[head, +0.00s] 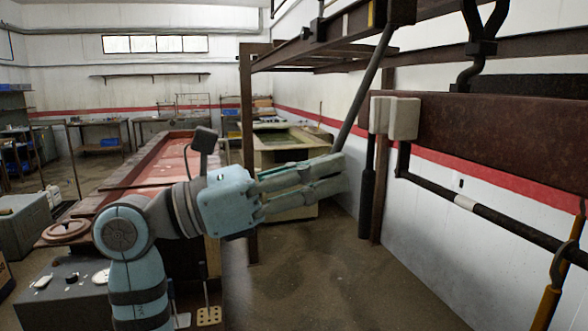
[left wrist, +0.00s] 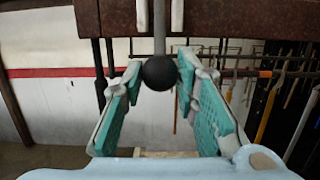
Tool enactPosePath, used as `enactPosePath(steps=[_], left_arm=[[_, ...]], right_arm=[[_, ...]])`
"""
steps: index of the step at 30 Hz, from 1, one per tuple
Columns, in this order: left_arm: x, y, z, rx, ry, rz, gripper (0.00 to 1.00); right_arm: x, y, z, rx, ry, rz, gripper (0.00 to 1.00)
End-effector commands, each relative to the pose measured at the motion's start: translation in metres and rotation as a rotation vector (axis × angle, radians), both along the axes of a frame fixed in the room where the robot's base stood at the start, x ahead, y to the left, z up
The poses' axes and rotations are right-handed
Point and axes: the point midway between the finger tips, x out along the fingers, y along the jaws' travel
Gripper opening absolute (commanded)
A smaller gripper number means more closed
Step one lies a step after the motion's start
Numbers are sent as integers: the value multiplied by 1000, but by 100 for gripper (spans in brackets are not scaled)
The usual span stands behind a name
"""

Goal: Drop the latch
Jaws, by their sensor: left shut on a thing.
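A slanted grey rod (head: 362,88), which looks like the latch lever, runs down from the dark overhead rail to my left gripper (head: 338,168). In the left wrist view the rod (left wrist: 159,40) ends in a black ball knob (left wrist: 159,73). My left gripper (left wrist: 161,74) is shut on this knob, one fingertip on each side. The fingers hide the knob in the head view. My right gripper is not in view.
A dark bar (head: 500,222) with a white band hangs under the beam at the right. A brown post (head: 248,150) stands behind my left arm. A long red-topped table (head: 150,165) lies at the left. The floor (head: 330,270) below the gripper is clear.

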Motion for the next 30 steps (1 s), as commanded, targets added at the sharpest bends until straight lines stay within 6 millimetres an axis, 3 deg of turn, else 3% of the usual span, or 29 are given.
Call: enactPosePath(steps=[21,27,30], left_arm=[[15,-62,-16,1,4,-4,12],[20,-79,-23,0,0,-1,12],[21,-83,-21,3,1,-1,12]], right_arm=[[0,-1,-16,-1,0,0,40],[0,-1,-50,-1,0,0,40],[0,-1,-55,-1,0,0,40]])
